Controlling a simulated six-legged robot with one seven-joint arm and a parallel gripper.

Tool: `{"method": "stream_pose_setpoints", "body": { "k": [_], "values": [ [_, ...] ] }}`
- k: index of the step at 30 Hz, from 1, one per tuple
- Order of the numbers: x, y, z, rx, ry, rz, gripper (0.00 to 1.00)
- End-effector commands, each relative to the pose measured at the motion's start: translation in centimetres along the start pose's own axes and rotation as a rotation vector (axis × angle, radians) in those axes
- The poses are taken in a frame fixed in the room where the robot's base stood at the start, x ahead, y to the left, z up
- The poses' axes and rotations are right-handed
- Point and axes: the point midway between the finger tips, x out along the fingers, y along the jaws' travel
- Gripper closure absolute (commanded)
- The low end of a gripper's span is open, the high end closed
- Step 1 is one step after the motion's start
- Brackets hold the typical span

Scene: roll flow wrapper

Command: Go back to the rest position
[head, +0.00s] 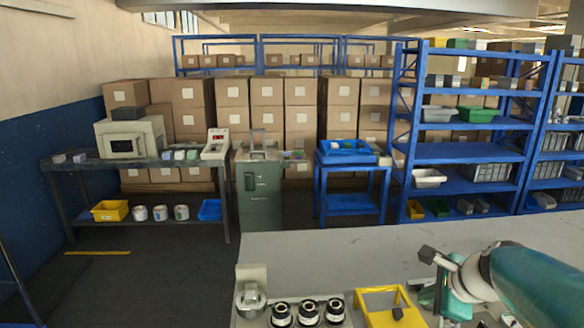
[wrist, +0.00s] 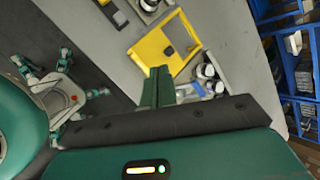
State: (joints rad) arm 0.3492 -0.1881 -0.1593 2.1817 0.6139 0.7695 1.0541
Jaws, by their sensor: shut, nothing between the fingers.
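My gripper (wrist: 158,72) shows in the wrist view as two green fingers lying together, with nothing between them. In the head view my teal and white arm reaches in from the lower right over the worktop (head: 330,255). I cannot make out the fingertips clearly there.
Three black-and-white rolls (head: 308,312) and a metal fitting (head: 250,300) stand left of the frame. The worktop behind them is clear. Beyond are a green cabinet (head: 259,190), a blue cart (head: 350,172), blue shelving (head: 460,152) and a bench with a machine (head: 130,137).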

Motion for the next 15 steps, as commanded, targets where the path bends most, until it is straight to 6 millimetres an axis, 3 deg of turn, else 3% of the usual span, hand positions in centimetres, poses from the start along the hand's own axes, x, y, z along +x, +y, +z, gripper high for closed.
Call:
{"method": "stream_pose_setpoints", "body": {
  "k": [1, 6, 12, 15],
  "values": [
    [-0.8, 1.7, 2.2, -0.179, -0.003, 0.019, 1.0],
    [-3.0, 7.7, 7.0, -0.818, 0.008, 0.094, 1.0],
    [-5.4, 14.1, 9.3, -1.531, 0.042, 0.172, 1.0],
    [-6.2, 16.1, 9.4, -1.781, 0.064, 0.205, 1.0]
  ]
}}
